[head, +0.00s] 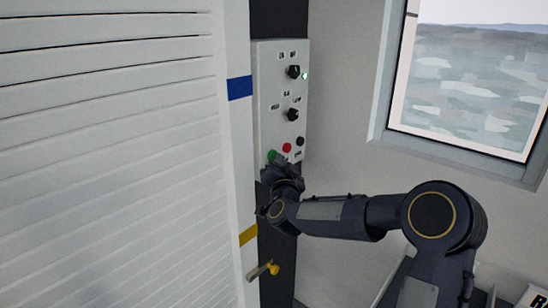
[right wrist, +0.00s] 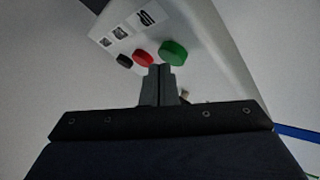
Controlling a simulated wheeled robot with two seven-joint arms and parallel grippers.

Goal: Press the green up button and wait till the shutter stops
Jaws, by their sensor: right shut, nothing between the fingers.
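The control panel (head: 267,95) is a light grey box on a dark post. Along its lower edge are the green button (head: 271,155), the red button (head: 287,148) and a black button (head: 300,141). My right gripper (head: 277,162) is shut and empty, its tips close by the green button. In the right wrist view the fingertips (right wrist: 160,70) appear just below the red button (right wrist: 143,58) and green button (right wrist: 173,53); I cannot tell whether they touch. The white slatted shutter (head: 110,130) fills the left of the head view. My left gripper is out of view.
The panel has two black knobs (head: 293,72) and a lit green lamp (head: 305,76). The shutter's side frame carries a blue band (head: 240,88) and a yellow band (head: 248,235). A brass-tipped handle (head: 265,271) sticks out below my gripper. A window (head: 470,80) is at right.

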